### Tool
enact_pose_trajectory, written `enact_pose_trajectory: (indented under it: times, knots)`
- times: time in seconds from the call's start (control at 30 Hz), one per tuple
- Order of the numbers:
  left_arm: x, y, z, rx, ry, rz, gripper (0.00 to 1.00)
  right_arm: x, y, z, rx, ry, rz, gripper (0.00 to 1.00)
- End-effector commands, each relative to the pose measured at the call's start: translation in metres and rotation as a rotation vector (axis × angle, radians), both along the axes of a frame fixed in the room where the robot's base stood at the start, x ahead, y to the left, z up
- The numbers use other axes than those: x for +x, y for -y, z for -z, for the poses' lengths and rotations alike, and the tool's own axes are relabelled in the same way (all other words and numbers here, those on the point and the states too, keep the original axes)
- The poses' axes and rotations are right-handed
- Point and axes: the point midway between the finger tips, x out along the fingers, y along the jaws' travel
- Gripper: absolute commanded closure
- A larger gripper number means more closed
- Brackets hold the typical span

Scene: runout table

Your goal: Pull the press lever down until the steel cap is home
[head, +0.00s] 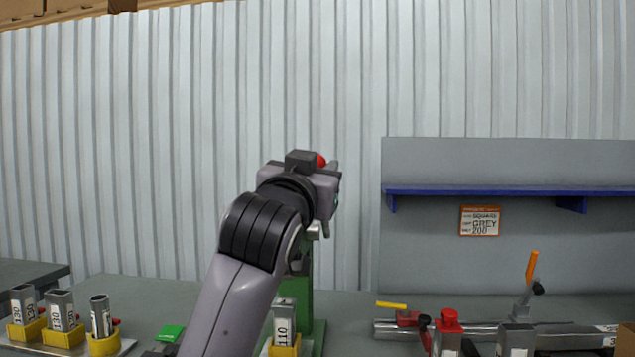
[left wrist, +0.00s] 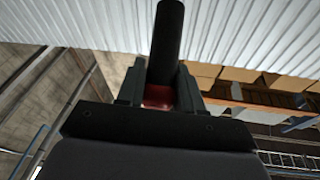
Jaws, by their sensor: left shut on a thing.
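The green press (head: 306,265) stands on the table behind my left forearm, which hides much of it. My left gripper (head: 326,178) is raised at the top of the press, with a red piece (head: 321,160) showing at it. In the left wrist view, the fingers (left wrist: 160,90) are shut on the red part of the lever (left wrist: 158,96), and a dark round bar (left wrist: 169,40) extends beyond them. A square tube marked 110 (head: 284,322) stands in a yellow holder at the foot of the press. I cannot make out the steel cap. My right gripper is not in view.
Several labelled tubes stand in yellow holders (head: 104,345) on a plate at the left. A green block (head: 171,332) lies nearby.

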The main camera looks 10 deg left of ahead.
Motion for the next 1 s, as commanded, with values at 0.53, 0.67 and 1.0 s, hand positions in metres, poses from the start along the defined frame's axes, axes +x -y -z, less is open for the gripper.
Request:
enact_pose_trajectory:
  times: [0.53, 0.67, 1.0]
  knots:
    - [-0.032, 0.0, 0.069, 0.0, 0.282, 0.0, 1.0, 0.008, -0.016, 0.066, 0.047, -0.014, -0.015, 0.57]
    - [-0.035, 0.0, 0.076, 0.0, 0.322, 0.0, 1.0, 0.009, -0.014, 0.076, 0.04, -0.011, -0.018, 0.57]
    - [-0.038, 0.0, 0.082, -0.001, 0.369, 0.0, 1.0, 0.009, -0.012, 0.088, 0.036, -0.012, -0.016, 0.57]
